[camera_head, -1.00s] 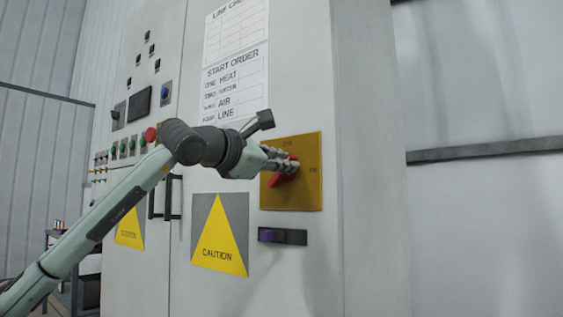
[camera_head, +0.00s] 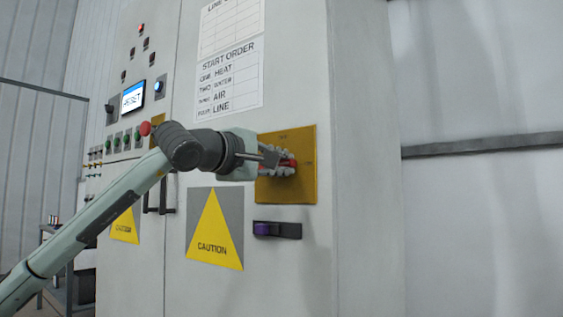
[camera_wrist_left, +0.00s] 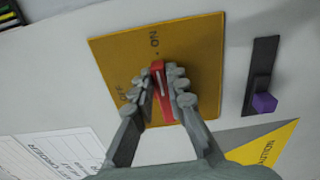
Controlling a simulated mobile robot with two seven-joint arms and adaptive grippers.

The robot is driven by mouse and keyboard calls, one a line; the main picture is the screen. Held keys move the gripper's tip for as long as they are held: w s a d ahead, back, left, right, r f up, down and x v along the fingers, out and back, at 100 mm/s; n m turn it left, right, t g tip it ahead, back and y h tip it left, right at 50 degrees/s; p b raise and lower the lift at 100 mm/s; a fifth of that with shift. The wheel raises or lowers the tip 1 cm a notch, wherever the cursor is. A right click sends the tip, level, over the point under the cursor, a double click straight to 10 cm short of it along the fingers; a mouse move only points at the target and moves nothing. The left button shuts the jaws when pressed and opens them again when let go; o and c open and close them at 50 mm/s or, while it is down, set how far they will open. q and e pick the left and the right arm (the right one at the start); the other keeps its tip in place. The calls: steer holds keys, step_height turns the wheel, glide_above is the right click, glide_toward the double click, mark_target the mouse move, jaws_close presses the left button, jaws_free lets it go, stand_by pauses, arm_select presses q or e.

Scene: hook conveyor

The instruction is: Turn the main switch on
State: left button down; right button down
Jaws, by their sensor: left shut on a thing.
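The main switch is a red rotary handle (camera_wrist_left: 162,92) on a yellow plate (camera_head: 305,187) on the right part of the grey cabinet front. The plate also shows in the left wrist view (camera_wrist_left: 205,55), with the word ON near the handle's tip and another, partly hidden label to the side. The handle points toward the ON mark. My left gripper (camera_head: 284,164) is shut on the red handle, with one finger on each side of it, as the left wrist view (camera_wrist_left: 161,85) shows. In the head view the fingers hide most of the handle. My right gripper is not in view.
A lit screen (camera_head: 133,97) and a lit blue button (camera_head: 158,87) are on the cabinet's left part. A purple slider (camera_head: 263,229) sits in a dark slot below the plate. A black door handle (camera_head: 162,198) stands out under my left arm.

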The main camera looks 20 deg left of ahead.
arm_select(q)
steer(key=shift+f+m, duration=0.1)
steer(key=shift+m, duration=0.2)
steer(key=c, duration=1.5)
jaws_free()
steer(key=shift+c, duration=0.2)
steer(key=v, duration=1.2)
